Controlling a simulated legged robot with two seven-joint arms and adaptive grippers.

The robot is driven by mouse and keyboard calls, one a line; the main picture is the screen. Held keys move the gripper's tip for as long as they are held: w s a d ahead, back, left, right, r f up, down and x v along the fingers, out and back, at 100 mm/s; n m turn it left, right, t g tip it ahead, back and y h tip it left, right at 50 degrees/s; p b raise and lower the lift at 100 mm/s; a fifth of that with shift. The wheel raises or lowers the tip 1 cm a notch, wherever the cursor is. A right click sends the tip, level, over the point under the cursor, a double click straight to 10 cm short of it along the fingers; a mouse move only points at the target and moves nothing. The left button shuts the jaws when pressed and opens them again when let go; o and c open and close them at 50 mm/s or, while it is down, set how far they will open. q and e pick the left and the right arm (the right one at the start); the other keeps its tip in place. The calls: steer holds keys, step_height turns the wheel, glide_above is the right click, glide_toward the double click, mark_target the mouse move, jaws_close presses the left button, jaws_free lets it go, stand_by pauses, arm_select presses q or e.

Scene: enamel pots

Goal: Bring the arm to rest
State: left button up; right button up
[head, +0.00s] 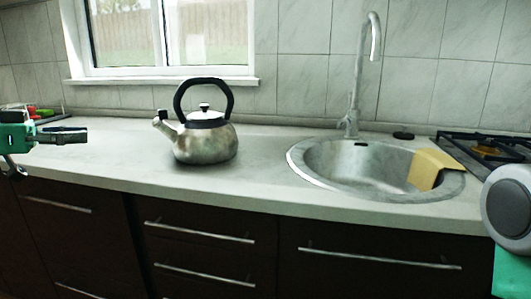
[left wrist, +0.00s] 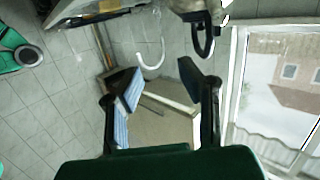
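My left gripper (head: 58,143) is at the left edge of the head view, in front of the left end of the counter. It is to the left of the kettle and apart from it. In the left wrist view its two dark fingers stand wide apart with nothing between them (left wrist: 162,78), so it is open and empty. A grey rounded part with green below it, at the right edge of the head view, looks like my right arm. My right gripper does not show.
A metal kettle (head: 205,140) with a black handle stands upright on the pale counter (head: 270,170). The counter between kettle and sink is clear.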

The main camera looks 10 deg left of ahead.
arm_select(q)
steer(key=w+d+f+n+g+y+p, duration=0.2)
steer(key=w+d+f+g, duration=0.1)
steer(key=d+f, duration=0.85)
steer(key=s+d+f+n+g+y+p, duration=0.1)
steer(key=s+d+f+g, duration=0.15)
steer(key=d+f, duration=0.3)
steer(key=s+d+f+n+g+y+p, duration=0.1)
steer(key=s+d+f+n, duration=0.15)
steer(key=d+f, duration=0.35)
steer(key=s+f+n+g+y+p, duration=0.2)
steer(key=s+f+g+y+p, duration=0.1)
steer(key=s+f, duration=1.1)
steer(key=s+a+f+y+p, duration=0.1)
steer(key=s+a+f+y, duration=0.1)
steer(key=s, duration=0.5)
steer(key=s+a+f+y+p, duration=0.1)
steer(key=s+a+f+y, duration=0.1)
steer(key=s+a, duration=0.2)
steer(key=s+g, duration=0.1)
steer(key=s, duration=0.2)
steer(key=shift+s+f+n+y, duration=0.2)
steer(key=shift+s+n+y, duration=0.1)
steer(key=shift+n+y, duration=0.1)
